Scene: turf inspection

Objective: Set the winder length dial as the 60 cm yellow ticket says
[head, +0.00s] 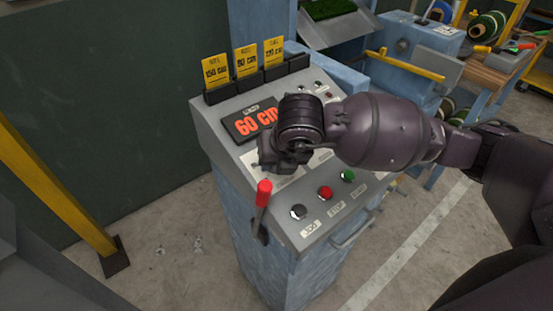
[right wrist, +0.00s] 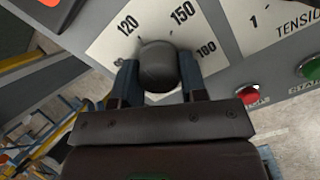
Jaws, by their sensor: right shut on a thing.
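My right gripper (head: 270,155) reaches in from the right over the sloped control panel (head: 215,120). In the right wrist view its fingers (right wrist: 158,80) stand on both sides of a dark round knob (right wrist: 158,62), shut on it. The knob sits on a white scale plate (right wrist: 115,45) marked 120, 150 and 180; its pointer cannot be made out. Yellow tickets stand in holders at the panel's back: the left ticket (head: 215,70) reads 150 cm, the middle ticket (head: 245,61) seems to read 60 cm, the right ticket (head: 274,52) is hard to read.
A red-handled lever (head: 263,195) stands at the panel's front left. Along the front are a black button (head: 298,212), a red button (head: 325,193) and a green button (head: 348,175). A tension scale (right wrist: 270,20) lies right of the knob. A yellow post (head: 50,185) stands left.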

